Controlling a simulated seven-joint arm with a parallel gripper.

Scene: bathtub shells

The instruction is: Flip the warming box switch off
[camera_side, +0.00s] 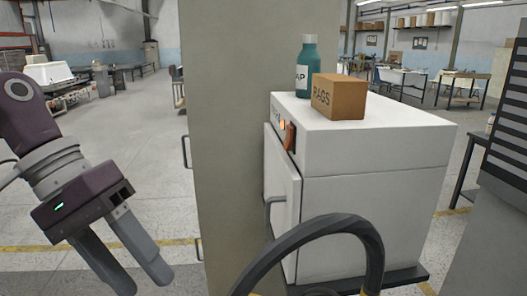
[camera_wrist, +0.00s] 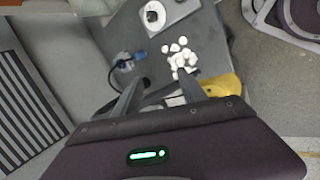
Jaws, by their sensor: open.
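The warming box (camera_side: 375,150) is a white cabinet at the right of the side view. Its switch (camera_side: 290,137) is an orange-red rocker on the narrow front face, near the top. A small orange light (camera_side: 282,125) shows beside it. I cannot tell the switch position for sure. My gripper (camera_side: 145,283) is at the lower left of the side view, open and empty, fingers pointing down. It is well apart from the box, with a grey column between them in the picture. Its fingers also show in the wrist view (camera_wrist: 160,78); the switch is not visible there.
A grey column (camera_side: 225,130) and a dark curved hose (camera_side: 335,225) are in front. The wrist view shows white pieces (camera_wrist: 182,55) on a grey surface and a yellow object (camera_wrist: 222,86).

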